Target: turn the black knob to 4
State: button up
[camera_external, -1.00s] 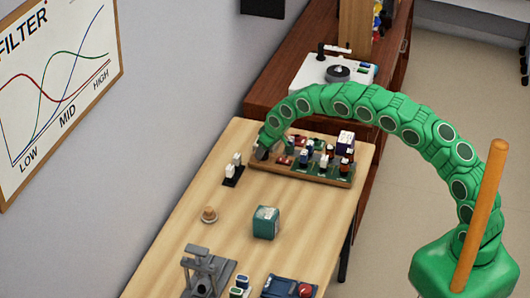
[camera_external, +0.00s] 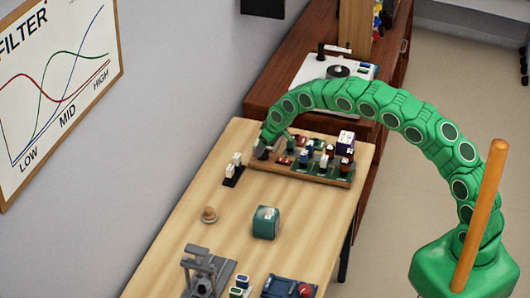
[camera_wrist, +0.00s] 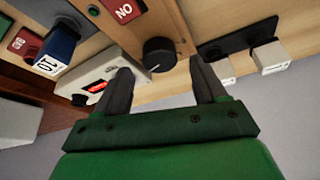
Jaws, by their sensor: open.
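The black knob (camera_wrist: 158,54) stands on the light wooden board in the wrist view, with a small pale mark on its edge nearest my gripper. My gripper (camera_wrist: 160,66) is open, its two dark fingers on either side of and just short of the knob, with gaps showing on both sides. No number scale is readable around the knob. In the external view my gripper (camera_external: 261,151) is at the left end of the wooden component board (camera_external: 300,177), and the knob cannot be made out there.
A pale device with a red display (camera_wrist: 97,86) sits close to the left finger. White switches on a black plate (camera_external: 233,175) stand just left of the board. A teal block (camera_external: 265,222) and a small tan knob-like piece (camera_external: 209,215) are nearer on the table.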

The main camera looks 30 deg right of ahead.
jog(key=v, duration=0.5)
jog(key=shift+s, duration=0.1)
